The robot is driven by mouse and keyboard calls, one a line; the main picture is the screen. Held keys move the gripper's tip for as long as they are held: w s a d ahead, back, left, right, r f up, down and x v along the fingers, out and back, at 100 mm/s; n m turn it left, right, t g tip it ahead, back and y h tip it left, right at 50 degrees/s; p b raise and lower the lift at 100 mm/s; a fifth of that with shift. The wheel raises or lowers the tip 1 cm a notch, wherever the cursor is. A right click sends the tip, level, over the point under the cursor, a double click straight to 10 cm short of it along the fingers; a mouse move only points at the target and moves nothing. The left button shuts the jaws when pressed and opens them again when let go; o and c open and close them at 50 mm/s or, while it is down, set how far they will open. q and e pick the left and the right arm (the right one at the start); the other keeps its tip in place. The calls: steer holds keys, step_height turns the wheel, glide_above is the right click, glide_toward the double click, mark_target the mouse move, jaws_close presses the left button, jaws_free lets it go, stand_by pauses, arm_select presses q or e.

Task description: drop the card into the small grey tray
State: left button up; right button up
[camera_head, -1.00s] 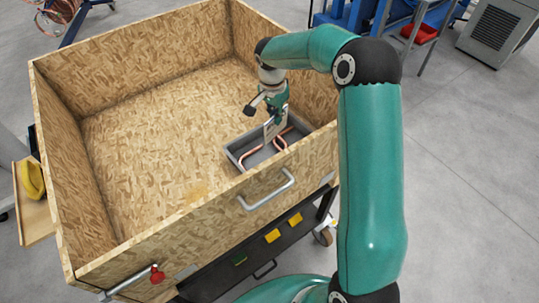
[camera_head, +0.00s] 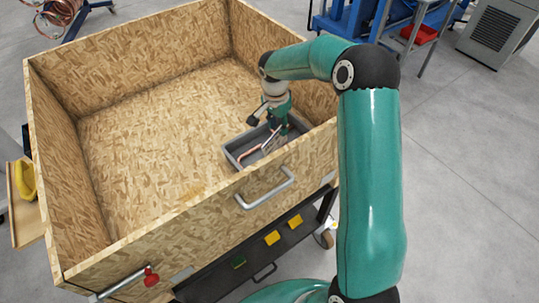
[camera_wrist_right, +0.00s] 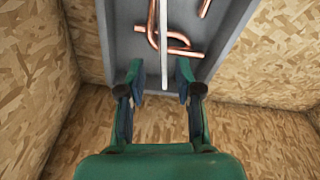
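The small grey tray (camera_head: 234,159) stands inside the wooden crate against its near right wall. My right gripper (camera_head: 275,127) is low over the tray; in the right wrist view its two fingers (camera_wrist_right: 160,78) are apart, so it is open. The card (camera_wrist_right: 163,45) shows there edge-on as a thin pale strip between the fingers, with a gap on both sides. In the head view the card (camera_head: 271,140) is a small pale, tilted shape inside the tray, partly hidden by the gripper. My left gripper is not in view.
Bent copper tubes (camera_wrist_right: 175,41) lie in the tray near the card. The crate (camera_head: 150,227) has high chipboard walls around the gripper; its floor left of the tray is bare. A metal handle (camera_head: 266,190) is on the near wall.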

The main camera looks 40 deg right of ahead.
step_height(320, 180, up, 12)
steer(key=a, duration=0.1)
steer(key=shift+a, duration=0.25)
stand_by(0.5)
steer(key=shift+s+f, duration=0.1)
steer(key=shift+f, duration=0.05)
steer(key=f, duration=0.4)
steer(key=d+f, duration=0.1)
steer(key=f, duration=0.6)
steer(key=shift+d+f, duration=0.25)
steer(key=shift+f, duration=0.15)
